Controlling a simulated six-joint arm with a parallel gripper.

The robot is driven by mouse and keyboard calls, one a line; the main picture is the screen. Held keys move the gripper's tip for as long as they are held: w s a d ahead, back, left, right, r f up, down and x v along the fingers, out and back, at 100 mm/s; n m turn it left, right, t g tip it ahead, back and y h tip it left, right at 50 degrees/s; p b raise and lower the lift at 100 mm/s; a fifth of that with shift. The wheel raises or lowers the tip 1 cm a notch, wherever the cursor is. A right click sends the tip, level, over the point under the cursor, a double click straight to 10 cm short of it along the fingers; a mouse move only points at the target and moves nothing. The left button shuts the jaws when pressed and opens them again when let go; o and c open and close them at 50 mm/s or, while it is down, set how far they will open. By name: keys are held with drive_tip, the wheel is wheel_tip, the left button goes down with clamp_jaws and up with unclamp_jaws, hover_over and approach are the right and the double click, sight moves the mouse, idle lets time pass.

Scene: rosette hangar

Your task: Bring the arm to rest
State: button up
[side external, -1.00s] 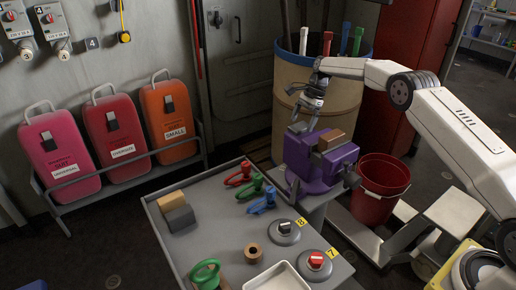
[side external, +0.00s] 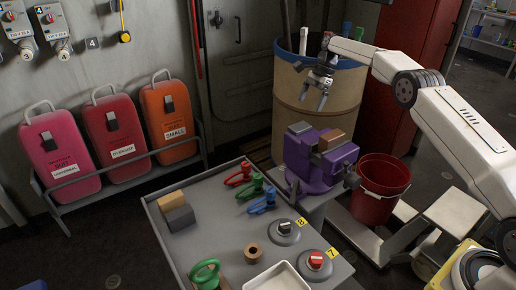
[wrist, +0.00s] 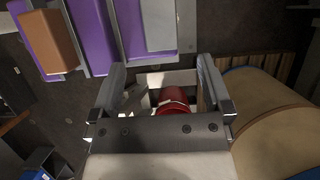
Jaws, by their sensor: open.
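My gripper (side external: 324,96) is open and empty in the side external view. It hangs in front of the tan barrel's upper part, above the purple vise (side external: 318,165), and does not touch the vise. A brown block (side external: 331,140) sits at the top of the vise. In the wrist view my gripper's two fingers (wrist: 162,95) stand wide apart with nothing between them. The purple vise (wrist: 92,40) and the brown block (wrist: 48,42) show at the upper left there.
The tan barrel (side external: 300,105) holds upright tools behind my gripper. A red bucket (side external: 375,195) stands right of the vise. The grey table (side external: 215,230) carries colored clamps, blocks, two numbered knobs and a white tray (side external: 275,277). Three canisters stand in a rack at left.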

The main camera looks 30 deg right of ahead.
drive_tip(key=shift+a, duration=0.15)
drive_tip(key=shift+s+a+r+n+h, duration=0.15)
drive_tip(key=shift+s+a+n, duration=0.05)
drive_tip(key=shift+a+n, duration=0.25)
drive_tip(key=shift+s+a+r+n+h, duration=0.15)
drive_tip(key=shift+s+a+n, duration=0.05)
drive_tip(key=shift+a+n, duration=0.25)
drive_tip(key=s+a+f+n+t+h, duration=0.1)
drive_tip(key=s+a+n, duration=0.3)
drive_tip(key=s, duration=0.7)
drive_tip(key=s+a+f+n+h, duration=0.1)
drive_tip(key=s+a+n, duration=0.2)
drive_tip(key=s+n, duration=0.3)
drive_tip(key=s+a+f+n+t+h, duration=0.1)
drive_tip(key=s+a+n, duration=0.3)
drive_tip(key=s, duration=1.1)
drive_tip(key=shift+s+a+f+n+t+h, duration=0.3)
drive_tip(key=shift+s+a+f+n+h, duration=0.15)
drive_tip(key=shift+n, duration=0.65)
drive_tip(key=shift+w+d, duration=0.1)
